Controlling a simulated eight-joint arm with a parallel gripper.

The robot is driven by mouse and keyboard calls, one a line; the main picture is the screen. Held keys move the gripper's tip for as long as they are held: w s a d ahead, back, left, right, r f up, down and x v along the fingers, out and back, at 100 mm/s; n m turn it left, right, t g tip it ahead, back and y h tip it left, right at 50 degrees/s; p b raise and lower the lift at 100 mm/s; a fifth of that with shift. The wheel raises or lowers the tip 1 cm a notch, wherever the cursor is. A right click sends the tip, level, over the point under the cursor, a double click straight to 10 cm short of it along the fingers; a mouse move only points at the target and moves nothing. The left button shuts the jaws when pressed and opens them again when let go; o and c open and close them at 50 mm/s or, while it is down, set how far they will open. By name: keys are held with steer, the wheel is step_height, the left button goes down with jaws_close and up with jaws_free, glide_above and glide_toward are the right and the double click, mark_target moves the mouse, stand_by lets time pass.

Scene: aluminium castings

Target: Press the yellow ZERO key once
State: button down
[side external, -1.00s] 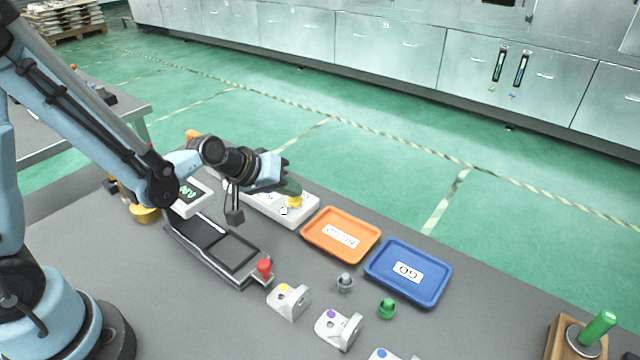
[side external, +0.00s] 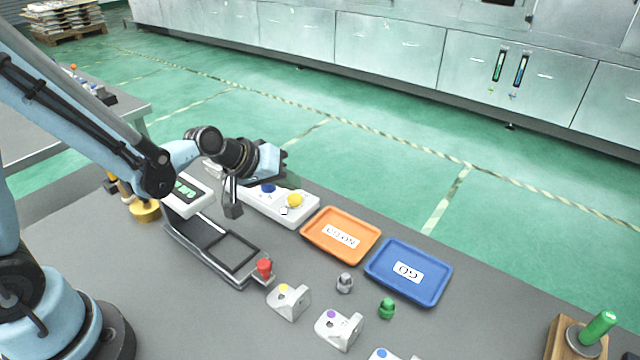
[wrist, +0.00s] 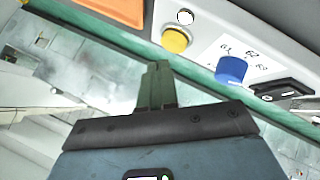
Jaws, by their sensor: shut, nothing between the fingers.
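The yellow ZERO key (side external: 295,200) is a round button on a long white control box (side external: 305,214) in the side view. It also shows in the wrist view (wrist: 175,40), between a small white button (wrist: 185,17) and a blue knob (wrist: 231,70). My gripper (wrist: 158,68) has its green fingers together, with nothing between them. In the wrist view the fingertips appear just below the yellow key, with a visible gap. In the side view my gripper is above and behind the box, clear of the key; its fingertips are hard to make out there.
A display (side external: 187,188) with green digits stands left of the box, near a dark framed fixture (side external: 205,252) with a red knob (side external: 264,266). An orange tray (side external: 318,245) and a blue tray (side external: 431,292) lie right of the box. White castings (side external: 289,302) stand in front.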

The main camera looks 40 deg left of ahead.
mark_target(288, 199)
steer(key=shift+r, duration=0.1)
steer(key=shift+r, duration=2.4)
steer(key=shift+s+r, duration=0.1)
steer(key=shift+s, duration=0.1)
steer(key=s+a+r+m+g+y, duration=0.1)
steer(key=s+m, duration=0.1)
steer(key=s, duration=0.5)
steer(key=s+a+r+m+y, duration=0.1)
steer(key=s+a+m, duration=0.1)
steer(key=s, duration=0.4)
steer(key=shift+s+a+r+m+g+y, duration=0.25)
steer(key=shift+s+r+m+g+y, duration=0.15)
steer(key=shift+m, duration=0.3)
